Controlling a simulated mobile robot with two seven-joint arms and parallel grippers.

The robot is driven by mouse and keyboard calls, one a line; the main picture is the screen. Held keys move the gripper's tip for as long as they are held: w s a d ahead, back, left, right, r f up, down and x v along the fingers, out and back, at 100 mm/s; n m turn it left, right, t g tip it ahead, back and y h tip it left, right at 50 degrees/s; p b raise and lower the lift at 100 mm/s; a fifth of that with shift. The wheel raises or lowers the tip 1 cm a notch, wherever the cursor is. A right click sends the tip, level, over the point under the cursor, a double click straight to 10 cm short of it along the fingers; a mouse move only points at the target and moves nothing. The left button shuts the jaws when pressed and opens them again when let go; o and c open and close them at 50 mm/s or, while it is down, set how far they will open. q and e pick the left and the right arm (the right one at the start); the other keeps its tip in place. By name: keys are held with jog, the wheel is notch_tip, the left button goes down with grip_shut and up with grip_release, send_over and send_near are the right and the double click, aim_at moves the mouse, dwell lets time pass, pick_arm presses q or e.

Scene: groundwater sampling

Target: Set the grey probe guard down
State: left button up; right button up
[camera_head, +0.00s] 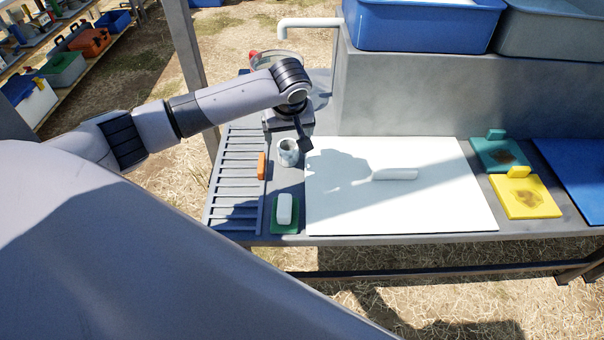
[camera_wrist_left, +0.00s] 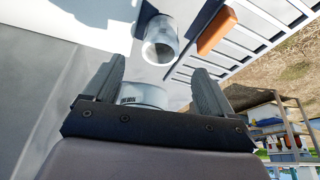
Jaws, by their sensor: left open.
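A small grey open-topped cylinder (camera_head: 288,152), which looks like the grey probe guard, stands upright on the grey bench between the slatted rack and the white board. It also shows in the left wrist view (camera_wrist_left: 160,42), just beyond the fingertips. My left gripper (camera_head: 291,138) is open above and behind it in the head view. In the left wrist view the two fingers (camera_wrist_left: 159,65) are spread apart, with no grip on the cylinder. A pale round container with a dark label (camera_wrist_left: 143,95) shows between the fingers, farther off. My right gripper is not in view.
A slatted rack (camera_head: 232,190), an orange block (camera_head: 262,165) and a white bar on a green pad (camera_head: 284,209) lie close by. The white board (camera_head: 430,212) is right. A grey block (camera_head: 420,90) carrying a blue tub (camera_head: 420,25) stands behind.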

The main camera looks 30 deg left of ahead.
aim_at(288, 145)
pick_arm(q)
jog(key=shift+f, duration=0.3)
jog(key=shift+a+f, duration=0.1)
jog(key=shift+f, duration=0.2)
jog(key=b+x, duration=0.3)
jog(key=x, duration=0.2)
jog(key=shift+w+a+f, duration=0.1)
jog(key=shift+w+f, duration=0.1)
jog(key=shift+f, duration=0.1)
jog(key=shift+w+f, duration=0.1)
jog(key=shift+f, duration=0.1)
jog(key=c, duration=1)
jog(key=shift+c, duration=0.6)
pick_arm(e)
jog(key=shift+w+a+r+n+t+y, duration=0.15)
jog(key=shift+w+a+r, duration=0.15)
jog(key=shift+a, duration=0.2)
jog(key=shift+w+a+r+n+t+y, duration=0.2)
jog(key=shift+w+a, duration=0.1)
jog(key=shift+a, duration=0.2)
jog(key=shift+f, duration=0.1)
